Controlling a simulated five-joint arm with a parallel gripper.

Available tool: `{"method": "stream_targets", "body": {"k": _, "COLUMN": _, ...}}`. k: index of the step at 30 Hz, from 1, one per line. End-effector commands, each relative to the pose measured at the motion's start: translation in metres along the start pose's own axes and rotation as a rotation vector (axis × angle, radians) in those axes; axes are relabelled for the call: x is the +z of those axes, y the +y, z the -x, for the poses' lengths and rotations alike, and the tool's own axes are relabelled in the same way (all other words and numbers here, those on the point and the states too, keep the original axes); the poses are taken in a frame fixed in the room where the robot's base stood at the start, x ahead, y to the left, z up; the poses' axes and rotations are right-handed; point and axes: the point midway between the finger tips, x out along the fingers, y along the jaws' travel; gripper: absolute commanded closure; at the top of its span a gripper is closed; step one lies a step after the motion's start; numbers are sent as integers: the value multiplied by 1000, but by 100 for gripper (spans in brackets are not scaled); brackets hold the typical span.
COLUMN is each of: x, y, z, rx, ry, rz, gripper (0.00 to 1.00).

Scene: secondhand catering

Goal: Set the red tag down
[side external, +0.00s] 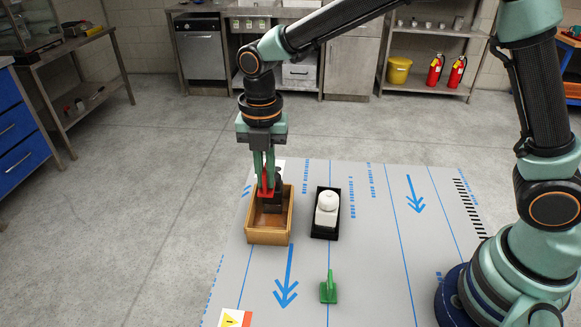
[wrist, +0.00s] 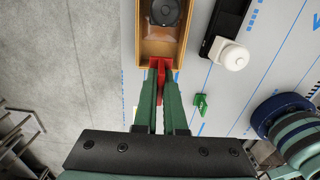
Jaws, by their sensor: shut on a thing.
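My gripper (side external: 264,172) is shut on a red tag (side external: 266,186), and it points down over the wooden box (side external: 268,238). In the wrist view the red tag (wrist: 160,72) sits between the green fingertips, in front of the near rim of the box (wrist: 178,50). Part of the tag is hidden by the fingers. Whether the tag touches the box cannot be told. A green tag (side external: 328,290) of similar look stands on the mat.
A black tray (side external: 325,234) holding a white bottle-like thing (side external: 327,207) stands right of the box. The grey marked mat (side external: 375,265) has bare room around the green tag. My base is at the right.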

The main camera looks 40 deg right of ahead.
Motion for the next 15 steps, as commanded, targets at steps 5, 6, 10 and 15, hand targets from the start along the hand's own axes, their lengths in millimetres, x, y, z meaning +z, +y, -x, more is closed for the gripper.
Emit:
{"method": "stream_targets", "body": {"k": 5, "x": -1, "y": -1, "z": -44, "rx": -6, "ry": 3, "rz": 0, "gripper": 100}}
{"method": "stream_targets", "body": {"k": 6, "x": -1, "y": -1, "z": -52, "rx": -5, "ry": 2, "rz": 0, "gripper": 100}}
{"method": "stream_targets", "body": {"k": 10, "x": 0, "y": 0, "z": -70, "rx": -2, "ry": 1, "rz": 0, "gripper": 100}}
{"method": "stream_targets", "body": {"k": 15, "x": 0, "y": 0, "z": -81, "rx": -1, "ry": 1, "rz": 0, "gripper": 100}}
